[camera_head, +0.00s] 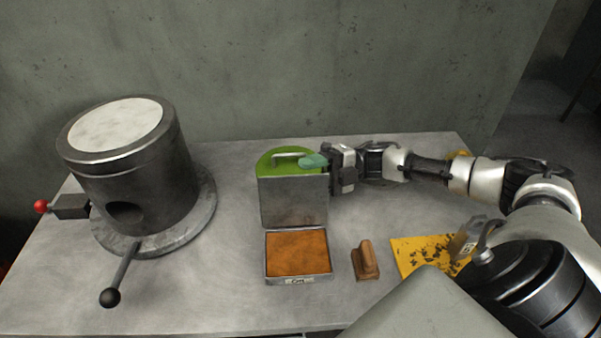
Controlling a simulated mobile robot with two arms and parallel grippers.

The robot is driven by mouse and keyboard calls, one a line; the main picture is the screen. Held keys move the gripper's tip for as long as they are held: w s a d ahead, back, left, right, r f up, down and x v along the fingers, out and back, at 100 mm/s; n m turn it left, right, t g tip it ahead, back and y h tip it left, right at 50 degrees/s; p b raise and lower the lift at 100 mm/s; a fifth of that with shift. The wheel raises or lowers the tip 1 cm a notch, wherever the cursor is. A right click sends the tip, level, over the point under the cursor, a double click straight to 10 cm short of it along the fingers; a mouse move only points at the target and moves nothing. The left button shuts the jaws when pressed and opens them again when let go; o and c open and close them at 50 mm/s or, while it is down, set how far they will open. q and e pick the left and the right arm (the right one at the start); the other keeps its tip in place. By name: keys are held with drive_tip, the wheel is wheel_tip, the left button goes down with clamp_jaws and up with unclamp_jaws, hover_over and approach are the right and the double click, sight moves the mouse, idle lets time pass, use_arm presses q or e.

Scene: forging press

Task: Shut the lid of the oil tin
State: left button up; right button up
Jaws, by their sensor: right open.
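The oil tin (298,281) is a low, square metal box with a label on its front, standing mid-table. Its inside shows an orange-brown surface. The lid (293,204) is a grey metal panel standing upright at the tin's back edge, so the tin is open. My right gripper (313,161) reaches in from the right, with its teal fingertip at the lid's upper right, over the green thing behind. It is open; whether it touches the lid I cannot tell. My left gripper is not in view.
A green-topped thing with a grey handle (280,160) is right behind the lid. A dark cylindrical press (150,180) with levers stands left. A brown wooden block (366,261) and a spotted yellow sheet (412,248) lie right of the tin. The table's front left is clear.

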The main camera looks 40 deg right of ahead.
drive_tip(key=shift+x, duration=1.15)
clamp_jaws()
